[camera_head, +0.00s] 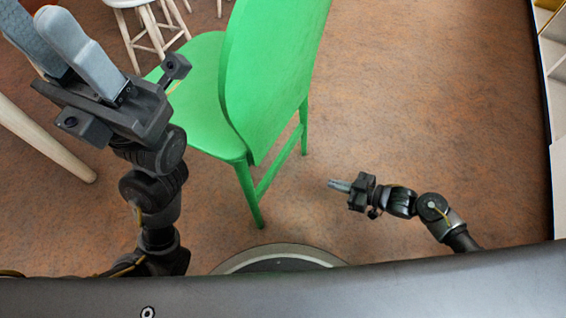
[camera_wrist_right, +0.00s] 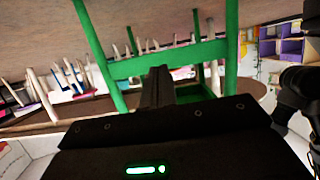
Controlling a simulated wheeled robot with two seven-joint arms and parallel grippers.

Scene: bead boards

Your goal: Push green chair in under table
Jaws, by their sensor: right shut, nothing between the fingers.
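The green chair (camera_head: 200,85) stands upright in the upper middle of the head view, its tall backrest toward the right and its seat toward the left. Its green legs and crossbar (camera_wrist_right: 125,67) also show in the right wrist view. A pale leg (camera_head: 50,140), apparently the table's, reaches in at the left edge; the tabletop cannot be made out. My right gripper (camera_head: 331,183) is shut and empty, low to the right of the chair and apart from it. My left gripper (camera_head: 32,18) is raised at upper left, fingers apart and empty, hiding part of the floor beside the seat.
Pale wooden stools (camera_head: 150,28) stand behind the chair at the top left. Shelving (camera_head: 553,55) lines the right edge. The brown floor (camera_head: 430,100) between the chair and shelving is clear.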

